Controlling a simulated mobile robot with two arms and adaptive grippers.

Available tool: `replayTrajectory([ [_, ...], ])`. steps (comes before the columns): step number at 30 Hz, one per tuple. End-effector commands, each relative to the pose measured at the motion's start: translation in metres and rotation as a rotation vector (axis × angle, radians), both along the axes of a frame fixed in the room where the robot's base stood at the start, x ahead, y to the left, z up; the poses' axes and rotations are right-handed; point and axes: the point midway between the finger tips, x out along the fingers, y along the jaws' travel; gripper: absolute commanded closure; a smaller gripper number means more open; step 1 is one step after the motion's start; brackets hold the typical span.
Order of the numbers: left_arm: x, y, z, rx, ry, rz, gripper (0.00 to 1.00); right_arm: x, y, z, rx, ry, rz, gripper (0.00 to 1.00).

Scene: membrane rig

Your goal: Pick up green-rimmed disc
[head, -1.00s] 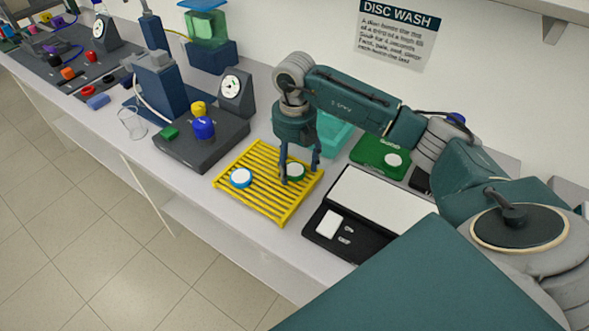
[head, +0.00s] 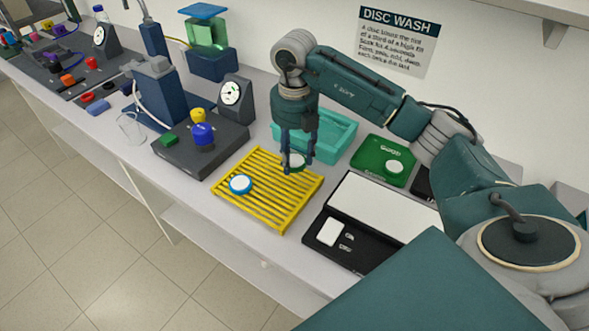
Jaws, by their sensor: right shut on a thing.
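The green-rimmed disc (head: 293,161) is white on top with a green edge. It sits between the fingers of my right gripper (head: 298,160), which is shut on it. The disc shows over the far right part of the yellow slatted rack (head: 261,205) and looks raised above the slats. The fingers hide parts of its rim. A blue-rimmed white disc (head: 240,184) lies on the left part of the rack. My left gripper is not in view.
A teal tray (head: 338,140) stands behind the rack. A green board (head: 376,163) with a white disc (head: 394,167) is to the right. An open black case (head: 335,260) is in front. A dark block with coloured knobs (head: 228,146) and a gauge (head: 231,94) stand left.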

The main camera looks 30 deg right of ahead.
Motion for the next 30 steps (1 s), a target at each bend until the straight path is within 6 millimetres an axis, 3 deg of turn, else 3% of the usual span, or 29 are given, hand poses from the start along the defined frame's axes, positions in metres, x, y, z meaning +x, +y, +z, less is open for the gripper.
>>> replayTrajectory([
  [3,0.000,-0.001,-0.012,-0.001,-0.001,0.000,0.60,0.002,0.000,0.036,0.001,-0.010,0.000,0.78],
  [7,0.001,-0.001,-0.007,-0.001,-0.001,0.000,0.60,0.002,-0.001,0.081,-0.003,-0.009,-0.001,0.78],
  [12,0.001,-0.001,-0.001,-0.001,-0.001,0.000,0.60,0.001,-0.001,0.117,-0.002,-0.005,-0.002,0.78],
  [18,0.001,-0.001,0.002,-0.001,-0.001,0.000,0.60,0.001,0.000,0.141,0.000,-0.002,-0.001,0.78],
  [30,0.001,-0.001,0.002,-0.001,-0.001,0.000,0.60,0.000,0.000,0.146,0.001,-0.001,-0.001,0.78],
])
